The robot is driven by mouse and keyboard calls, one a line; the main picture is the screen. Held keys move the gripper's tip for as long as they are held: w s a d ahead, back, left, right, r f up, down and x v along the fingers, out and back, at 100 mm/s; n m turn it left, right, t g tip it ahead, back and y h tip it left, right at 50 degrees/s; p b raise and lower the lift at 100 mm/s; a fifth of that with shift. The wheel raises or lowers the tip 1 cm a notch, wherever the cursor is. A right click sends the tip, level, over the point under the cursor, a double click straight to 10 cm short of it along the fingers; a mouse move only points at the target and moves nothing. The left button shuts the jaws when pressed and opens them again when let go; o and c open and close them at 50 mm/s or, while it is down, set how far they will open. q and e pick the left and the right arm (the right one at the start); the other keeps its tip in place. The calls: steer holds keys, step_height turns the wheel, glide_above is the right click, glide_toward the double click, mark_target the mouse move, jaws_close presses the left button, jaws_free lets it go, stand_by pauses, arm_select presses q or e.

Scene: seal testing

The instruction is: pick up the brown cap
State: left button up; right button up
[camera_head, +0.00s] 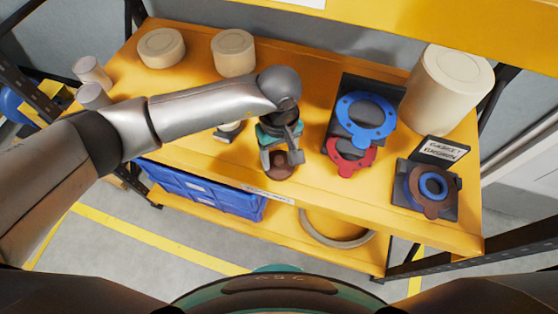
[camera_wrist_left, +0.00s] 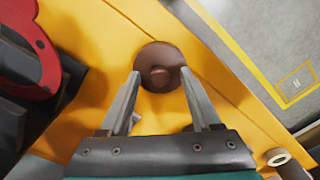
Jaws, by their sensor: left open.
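The brown cap (camera_head: 281,171) is a round disc lying on the yellow shelf top, near its front edge. In the left wrist view the cap (camera_wrist_left: 160,55) shows a small raised knob in its middle. My left gripper (camera_head: 281,160) is above the cap, pointing down. In the left wrist view my left gripper (camera_wrist_left: 159,84) is open, with its two fingers apart on either side of the lower part of the cap and nothing held between them. In the head view the gripper hides part of the cap. My right gripper is in neither view.
A red gasket (camera_head: 350,160) and a blue gasket (camera_head: 365,117) are on a dark stand to the right. Another dark plate (camera_head: 447,208) holds brown and blue rings. Cream cylinders (camera_head: 233,52) stand at the back. A blue crate (camera_head: 205,190) sits on the lower shelf.

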arm_select(q)
jaws_close()
stand_by(0.3)
stand_by(0.3)
